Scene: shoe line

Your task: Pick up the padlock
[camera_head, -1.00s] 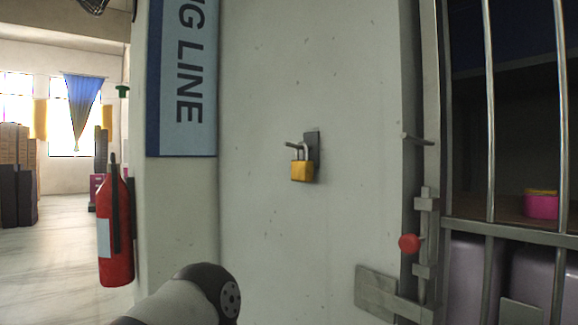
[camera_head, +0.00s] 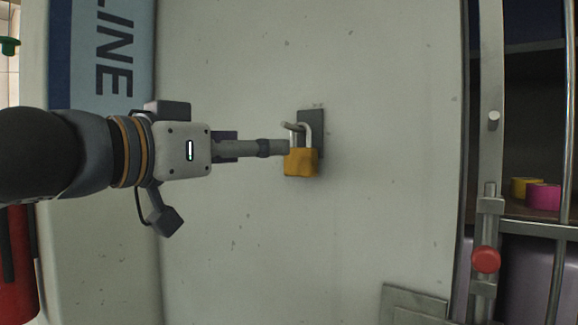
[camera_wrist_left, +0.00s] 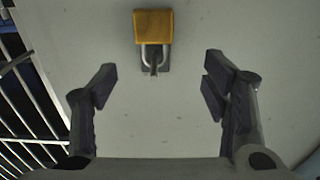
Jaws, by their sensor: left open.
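A padlock (camera_head: 301,162) with a yellow-brass body and grey shackle hangs from a hook on a dark plate (camera_head: 312,120) on the pale wall. My left gripper (camera_head: 276,147) comes in from the left in the head view, its tip overlapping the padlock's left edge. In the left wrist view the fingers (camera_wrist_left: 160,82) are spread wide and empty. There the padlock (camera_wrist_left: 153,27) is ahead of the fingertips, roughly centred between them, with the shackle towards the gripper. I cannot tell whether a finger touches it. My right gripper is not in view.
A barred metal gate (camera_head: 487,120) with a red knob (camera_head: 486,260) stands to the right, with yellow and pink items behind it. A blue sign (camera_head: 112,50) is on the left. A red extinguisher (camera_head: 18,265) is at the left edge. The wall around the padlock is clear.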

